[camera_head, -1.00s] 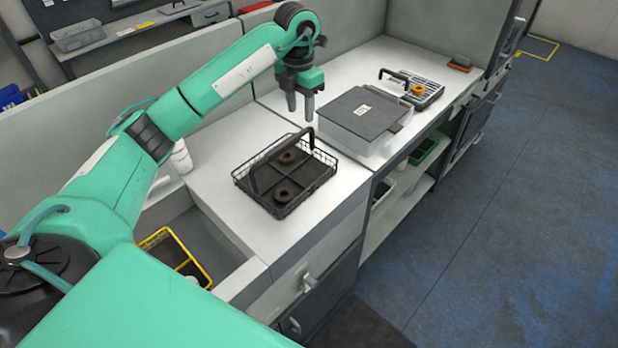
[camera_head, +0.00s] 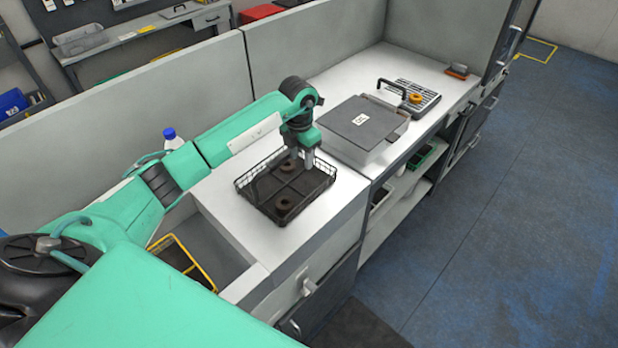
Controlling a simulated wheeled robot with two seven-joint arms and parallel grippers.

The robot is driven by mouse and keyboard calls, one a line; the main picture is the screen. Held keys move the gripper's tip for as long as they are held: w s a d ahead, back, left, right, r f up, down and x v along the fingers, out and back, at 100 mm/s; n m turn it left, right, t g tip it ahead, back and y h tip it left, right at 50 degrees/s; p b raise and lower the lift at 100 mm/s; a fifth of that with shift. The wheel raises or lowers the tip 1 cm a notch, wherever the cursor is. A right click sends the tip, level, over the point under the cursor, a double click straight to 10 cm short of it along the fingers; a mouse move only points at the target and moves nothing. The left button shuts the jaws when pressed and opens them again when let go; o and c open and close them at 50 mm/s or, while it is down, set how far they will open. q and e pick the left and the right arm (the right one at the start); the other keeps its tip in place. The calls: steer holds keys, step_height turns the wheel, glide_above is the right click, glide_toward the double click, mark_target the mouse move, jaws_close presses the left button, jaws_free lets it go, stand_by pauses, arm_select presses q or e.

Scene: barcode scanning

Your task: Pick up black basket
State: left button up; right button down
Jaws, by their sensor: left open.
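The black basket (camera_head: 258,203) is a wire-sided tray with a divided dark floor, standing on the white counter. A brown ring-shaped part (camera_head: 285,204) lies in its near compartment. My left gripper (camera_head: 300,163) is open and points down at the far side of the basket, over its middle. The basket's handle is largely hidden behind the gripper, so I cannot tell whether the fingers are around it. The second ring part is hidden too. My right gripper is not in view.
A grey lidded box (camera_head: 362,124) stands right of the basket. Behind it are a slotted tray (camera_head: 424,92) with an orange ring (camera_head: 415,98). A yellow-rimmed crate (camera_head: 183,262) sits lower left. A low partition (camera_head: 200,85) runs behind the counter. The blue floor is clear.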

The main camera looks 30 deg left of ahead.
arm_select(q)
steer(key=shift+s+f, duration=0.15)
steer(key=shift+f, duration=0.45)
steer(key=shift+c, duration=0.5)
steer(key=c, duration=0.4)
steer(key=shift+w+f, duration=0.1)
steer(key=shift+w, duration=0.2)
jaws_close()
steer(key=shift+s, duration=0.25)
steer(key=shift+w, duration=0.2)
